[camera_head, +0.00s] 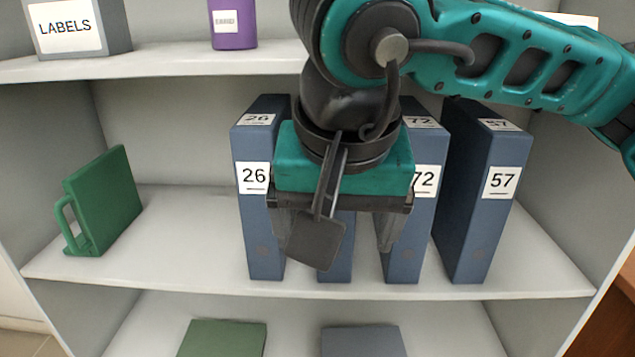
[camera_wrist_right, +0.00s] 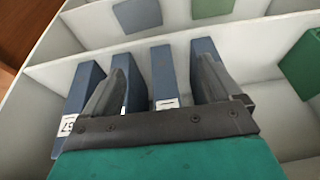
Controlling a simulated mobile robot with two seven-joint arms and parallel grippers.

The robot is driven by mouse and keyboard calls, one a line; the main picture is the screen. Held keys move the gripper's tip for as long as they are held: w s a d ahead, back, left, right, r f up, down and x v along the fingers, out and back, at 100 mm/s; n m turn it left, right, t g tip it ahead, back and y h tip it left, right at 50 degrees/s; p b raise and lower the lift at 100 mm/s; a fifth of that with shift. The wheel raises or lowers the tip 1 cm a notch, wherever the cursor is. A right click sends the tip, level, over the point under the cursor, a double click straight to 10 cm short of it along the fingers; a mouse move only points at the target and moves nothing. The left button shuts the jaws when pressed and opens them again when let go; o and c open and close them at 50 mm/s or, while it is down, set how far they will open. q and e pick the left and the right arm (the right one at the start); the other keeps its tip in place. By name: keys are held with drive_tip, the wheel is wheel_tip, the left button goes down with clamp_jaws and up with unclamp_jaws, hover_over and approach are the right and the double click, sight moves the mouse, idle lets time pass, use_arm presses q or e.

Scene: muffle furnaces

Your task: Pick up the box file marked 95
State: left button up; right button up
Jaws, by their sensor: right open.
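My right gripper (camera_head: 338,238) is open in front of the middle shelf, its two fingers apart and pointing toward the row of blue box files. It covers the label of one blue box file (camera_head: 342,262), so I cannot read its number in the head view. In the right wrist view this file (camera_wrist_right: 165,75) stands between the fingers of my gripper (camera_wrist_right: 160,85); its label is too small to read. No visible label reads 95. My left gripper is not in view.
Upright box files marked 26 (camera_head: 258,215), 72 (camera_head: 408,235) and 57 (camera_head: 482,200) share the shelf (camera_head: 180,265). Above are a LABELS box (camera_head: 75,28) and a purple file (camera_head: 233,25).

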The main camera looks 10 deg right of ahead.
drive_tip(key=w+d, duration=0.4)
drive_tip(key=w, duration=0.8)
drive_tip(key=shift+w+f, duration=0.2)
drive_tip(key=shift+w, duration=0.15)
drive_tip(key=shift+d+t, duration=0.1)
drive_tip(key=shift+t, duration=0.2)
clamp_jaws()
